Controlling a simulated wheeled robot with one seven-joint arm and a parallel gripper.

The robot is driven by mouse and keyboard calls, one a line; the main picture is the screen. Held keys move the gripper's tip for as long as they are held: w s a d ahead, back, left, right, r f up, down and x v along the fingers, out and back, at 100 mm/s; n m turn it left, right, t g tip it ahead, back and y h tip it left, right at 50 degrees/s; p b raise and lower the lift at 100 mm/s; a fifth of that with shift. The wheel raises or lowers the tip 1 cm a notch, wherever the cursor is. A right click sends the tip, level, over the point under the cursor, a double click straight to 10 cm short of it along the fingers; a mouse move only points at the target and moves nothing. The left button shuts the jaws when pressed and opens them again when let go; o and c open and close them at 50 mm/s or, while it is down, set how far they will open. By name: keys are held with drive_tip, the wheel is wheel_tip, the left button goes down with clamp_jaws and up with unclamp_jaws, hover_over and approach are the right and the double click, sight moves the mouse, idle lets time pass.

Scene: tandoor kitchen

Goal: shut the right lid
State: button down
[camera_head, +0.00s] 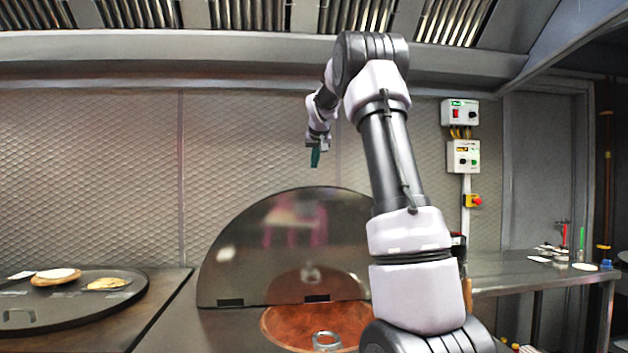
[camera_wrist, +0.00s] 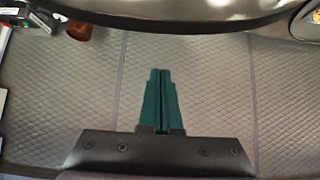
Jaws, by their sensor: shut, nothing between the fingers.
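The right lid (camera_head: 270,245) is a dark, shiny half-disc standing raised on its straight edge behind the round clay oven mouth (camera_head: 300,326). My arm hides part of its right side. My gripper (camera_head: 315,165) has teal fingers and hangs above the lid's curved top edge, apart from it, in front of the wall. In the wrist view my gripper (camera_wrist: 160,72) is shut and empty, with its fingers together. A dark curved edge that looks like the lid's rim (camera_wrist: 190,25) crosses the top of that view.
Another dark round lid (camera_head: 70,312) lies flat at the left with flatbreads on it. A metal side table (camera_head: 520,272) with small items stands at the right. Control boxes (camera_head: 462,155) hang on the wall. A hood (camera_head: 240,58) spans overhead.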

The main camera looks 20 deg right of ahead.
drive_tip(key=x, duration=1)
drive_tip(key=shift+s+a+f, duration=0.1)
drive_tip(key=shift+s+a, duration=0.1)
drive_tip(key=shift+s, duration=0.45)
drive_tip(key=shift+s+a+f, duration=0.1)
drive_tip(key=shift+s+a, duration=0.05)
drive_tip(key=shift+s, duration=0.45)
drive_tip(key=shift+s+a+f, duration=0.1)
drive_tip(key=shift+s+a, duration=0.1)
drive_tip(key=shift+s, duration=0.45)
